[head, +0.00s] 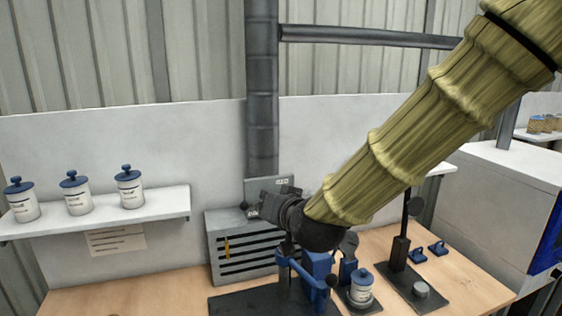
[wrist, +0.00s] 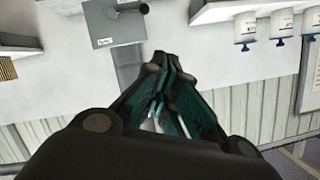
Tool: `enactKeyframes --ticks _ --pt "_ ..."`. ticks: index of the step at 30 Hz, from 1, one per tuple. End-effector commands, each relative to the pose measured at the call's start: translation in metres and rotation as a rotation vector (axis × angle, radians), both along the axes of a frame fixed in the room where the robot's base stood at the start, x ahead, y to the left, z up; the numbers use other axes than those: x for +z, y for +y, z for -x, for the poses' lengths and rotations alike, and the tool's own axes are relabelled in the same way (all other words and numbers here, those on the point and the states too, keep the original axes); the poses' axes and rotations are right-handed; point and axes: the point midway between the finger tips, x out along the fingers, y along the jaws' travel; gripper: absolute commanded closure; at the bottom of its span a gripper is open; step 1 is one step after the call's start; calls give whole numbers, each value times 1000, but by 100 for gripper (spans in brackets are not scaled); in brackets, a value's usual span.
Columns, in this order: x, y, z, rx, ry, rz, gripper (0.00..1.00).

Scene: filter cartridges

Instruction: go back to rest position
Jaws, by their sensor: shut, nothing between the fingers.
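My arm in its yellow-green sleeve crosses the head view from the upper right. My gripper (head: 256,208) points left in front of the grey slotted box, above the bench. In the wrist view its dark fingers (wrist: 163,62) meet at their tips with nothing held. Three white filter cartridges with blue lids (head: 77,193) stand upright on the left shelf. Another white cartridge with a blue lid (head: 361,288) stands on a dark base on the bench, below my wrist.
A blue fixture (head: 318,268) stands close below my wrist, partly hidden. The grey slotted box (head: 240,262) stands behind it. A dark stand (head: 401,250) and small blue parts (head: 437,248) are to the right. The wooden bench (head: 110,298) is clear at front left. The white shelf (head: 150,208) juts out left.

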Motion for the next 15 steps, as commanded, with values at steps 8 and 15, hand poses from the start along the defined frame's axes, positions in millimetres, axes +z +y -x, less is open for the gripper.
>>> enactKeyframes --ticks 8,15 --pt "-59 -17 -2 -15 82 34 100" --pt "-142 -42 5 -35 199 81 100"
